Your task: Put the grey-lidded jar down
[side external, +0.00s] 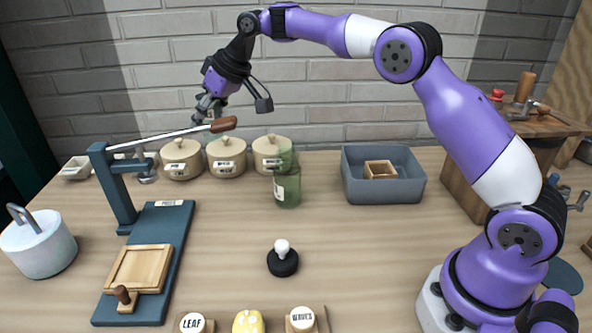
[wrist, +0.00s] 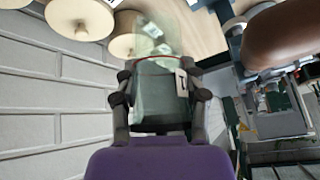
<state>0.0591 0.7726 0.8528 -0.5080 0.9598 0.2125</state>
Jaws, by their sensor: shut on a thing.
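My gripper (side external: 207,108) is high above the back left of the table, close to the brown-ended press lever. In the wrist view its two fingers (wrist: 160,98) are shut on the sides of the grey-lidded jar (wrist: 160,90). The jar's dark grey part fills the space between the fingers, and clear glass shows beyond it. In the side view the held jar is small and unclear behind the fingers and lever, so its exact tilt is hard to tell.
The press lever's brown handle (side external: 223,124) is beside my gripper. Several cream crocks (side external: 227,160) line the wall. A green bottle (side external: 288,188), a grey bin (side external: 383,190) and a black stamp (side external: 283,262) stand on the table. The table between bottle and stamp is clear.

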